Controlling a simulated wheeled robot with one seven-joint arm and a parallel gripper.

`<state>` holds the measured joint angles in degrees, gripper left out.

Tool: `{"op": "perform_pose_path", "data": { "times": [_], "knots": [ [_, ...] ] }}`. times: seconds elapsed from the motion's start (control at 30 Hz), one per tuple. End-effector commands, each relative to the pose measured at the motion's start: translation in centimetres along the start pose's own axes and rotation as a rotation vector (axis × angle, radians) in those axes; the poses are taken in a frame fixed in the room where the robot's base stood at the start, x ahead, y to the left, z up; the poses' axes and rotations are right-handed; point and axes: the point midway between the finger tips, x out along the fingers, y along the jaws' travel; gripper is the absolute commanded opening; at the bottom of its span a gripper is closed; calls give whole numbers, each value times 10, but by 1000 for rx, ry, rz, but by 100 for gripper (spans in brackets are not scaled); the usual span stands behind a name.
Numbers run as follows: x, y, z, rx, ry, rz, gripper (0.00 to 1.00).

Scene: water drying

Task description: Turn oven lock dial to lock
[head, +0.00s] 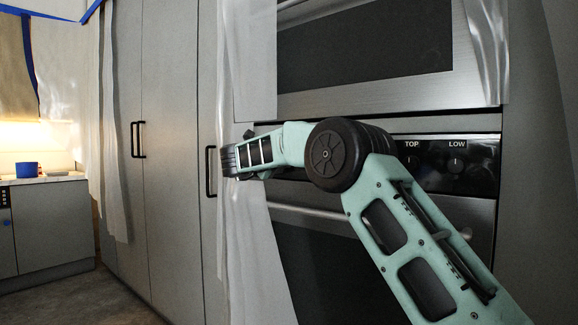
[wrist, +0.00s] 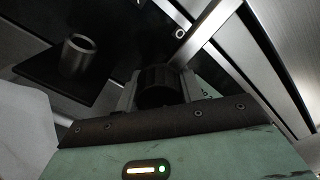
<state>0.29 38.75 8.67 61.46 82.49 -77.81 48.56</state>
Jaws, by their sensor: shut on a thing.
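In the wrist view my gripper (wrist: 158,92) is shut around a dark round dial (wrist: 157,78), with a finger on each side of it. The dial sits on or close to a black panel. Its label and pointer are not readable, so I cannot tell its turned position. In the head view the oven's control panel (head: 480,153) shows black dials under the words TOP and LOW at its right end. My arm covers the left part of that panel, and my gripper's fingers are hidden there.
The oven door handle (head: 310,212) runs below the panel. A metal-coloured cylinder (wrist: 78,55) stands out from a dark plate in the wrist view. A translucent sheet (head: 250,250) hangs beside my wrist. Tall cabinets (head: 165,100) stand at the left, with bare floor before them.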

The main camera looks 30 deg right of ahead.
Motion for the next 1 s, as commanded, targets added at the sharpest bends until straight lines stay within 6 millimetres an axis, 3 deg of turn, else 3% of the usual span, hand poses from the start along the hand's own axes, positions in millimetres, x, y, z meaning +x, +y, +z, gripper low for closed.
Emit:
{"op": "perform_pose_path", "data": {
  "times": [0.47, 0.5, 0.57, 0.87, 1.0],
  "knots": [
    [-4, -2, 6, 21, -16, 5, 0],
    [-4, -2, 6, 21, -16, 5, 40],
    [-3, -2, 6, 20, -15, 5, 57],
    [-2, -2, 3, 17, -8, 2, 59],
    [-12, -1, 3, 17, -8, 3, 59]
  ]
}}
